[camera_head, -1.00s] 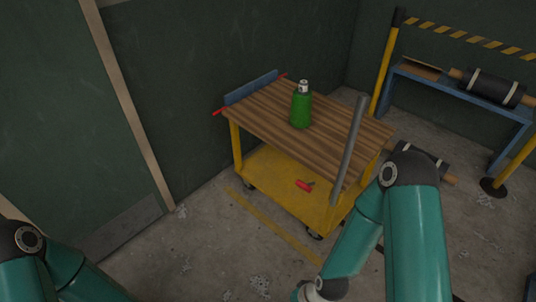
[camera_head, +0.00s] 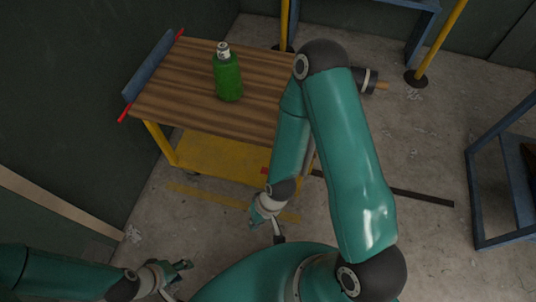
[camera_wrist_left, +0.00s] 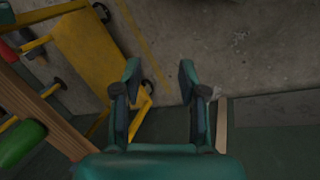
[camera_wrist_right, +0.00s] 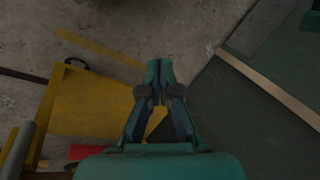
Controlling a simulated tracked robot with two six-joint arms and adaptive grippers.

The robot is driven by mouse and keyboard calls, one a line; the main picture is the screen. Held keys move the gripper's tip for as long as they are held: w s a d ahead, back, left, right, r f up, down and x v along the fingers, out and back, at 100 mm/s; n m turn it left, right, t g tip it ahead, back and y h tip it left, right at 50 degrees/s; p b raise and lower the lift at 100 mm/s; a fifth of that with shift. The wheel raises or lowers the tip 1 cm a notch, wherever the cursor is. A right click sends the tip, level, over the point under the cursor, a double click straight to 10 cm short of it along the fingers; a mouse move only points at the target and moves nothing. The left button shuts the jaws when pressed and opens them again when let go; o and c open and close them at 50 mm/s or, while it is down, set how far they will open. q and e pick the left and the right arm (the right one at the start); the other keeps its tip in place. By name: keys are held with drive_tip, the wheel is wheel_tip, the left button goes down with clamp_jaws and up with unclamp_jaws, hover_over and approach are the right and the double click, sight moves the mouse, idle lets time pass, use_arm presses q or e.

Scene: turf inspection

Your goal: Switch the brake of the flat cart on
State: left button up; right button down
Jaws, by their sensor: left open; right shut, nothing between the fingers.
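The flat cart (camera_head: 188,80) has a slatted wooden top and a yellow lower shelf (camera_head: 215,155). It stands at upper left in the head view, partly hidden by my right arm. A small red part (camera_head: 264,171) shows at its shelf; it looks like a red piece in the right wrist view (camera_wrist_right: 82,152). I cannot tell whether it is the brake. My right gripper (camera_head: 265,220) is shut and empty, before the cart's near edge; it also shows in the right wrist view (camera_wrist_right: 159,68). My left gripper (camera_head: 175,279) is open and empty at lower left, apart from the cart.
A green bottle (camera_head: 228,78) stands on the cart top. A blue bar (camera_head: 150,66) with red ends lies along its left edge. Dark walls (camera_head: 60,100) are at left. A blue frame (camera_head: 490,180) stands at right. Concrete floor (camera_head: 420,150) between is mostly open.

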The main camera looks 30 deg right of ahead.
use_arm(q)
drive_tip(key=shift+o, duration=1.2)
drive_tip(key=shift+a+f, duration=0.1)
use_arm(e)
drive_tip(key=w+d+r+n+b, duration=0.2)
drive_tip(key=w+d+n, duration=0.1)
drive_tip(key=w+d, duration=0.1)
drive_tip(key=w+d+r+n+g+h+b, duration=0.1)
drive_tip(key=w+d+r+n+b, duration=0.1)
drive_tip(key=w+d+n+b, duration=0.1)
drive_tip(key=w+d+r+n+b, duration=0.2)
drive_tip(key=w+d, duration=0.4)
drive_tip(key=w, duration=0.1)
drive_tip(key=shift+n+h, duration=0.4)
use_arm(q)
wheel_tip(320, 180, down, 8)
drive_tip(key=b, duration=0.1)
use_arm(e)
drive_tip(key=shift+n+g+h, duration=0.3)
drive_tip(key=shift+n+g, duration=0.2)
drive_tip(key=shift+n, duration=0.2)
drive_tip(key=d+r, duration=0.3)
drive_tip(key=shift+w+d+r, duration=0.2)
drive_tip(key=shift+d+r, duration=0.1)
use_arm(q)
drive_tip(key=shift+s, duration=0.1)
use_arm(e)
drive_tip(key=shift+f, duration=0.15)
